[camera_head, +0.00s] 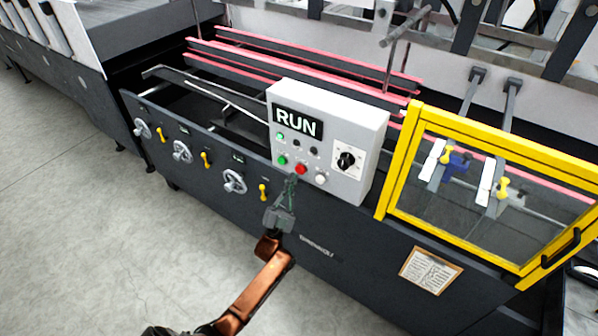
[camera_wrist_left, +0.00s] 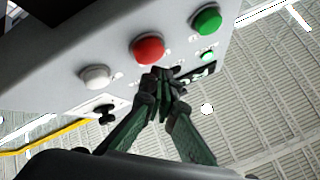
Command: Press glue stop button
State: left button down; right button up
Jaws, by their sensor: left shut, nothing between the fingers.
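A light grey control box (camera_head: 345,135) with a RUN display (camera_head: 297,122) is mounted on the machine's front. Its lower row holds a green button (camera_head: 282,160), a red button (camera_head: 301,169) and a white button (camera_head: 320,179). The wrist view shows the same white (camera_wrist_left: 96,77), red (camera_wrist_left: 147,48) and green (camera_wrist_left: 206,20) buttons. My left gripper (camera_head: 292,180) is shut and empty, its tips at the panel just below the red button. In the left wrist view its fingertips (camera_wrist_left: 160,80) are close beside the red button; I cannot tell whether they touch it. No label naming the glue stop is readable.
A black rotary knob (camera_head: 346,160) is on the box's right part. A yellow-framed guard (camera_head: 400,165) stands to the right. Handwheels (camera_head: 235,182) and yellow levers (camera_head: 263,193) line the machine's front at left. The floor (camera_head: 90,230) in front is clear.

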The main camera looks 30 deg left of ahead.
dwell(0.4)
pick_arm(q)
jog(key=shift+w, duration=0.4)
jog(key=shift+w+b, duration=0.45)
jog(key=shift+w, duration=0.05)
dwell(0.7)
jog(key=shift+s, duration=0.1)
jog(key=shift+s+p, duration=0.5)
jog(key=shift+s, duration=0.35)
jog(key=s+p, duration=0.2)
jog(key=s, duration=0.3)
jog(key=shift+a, duration=0.2)
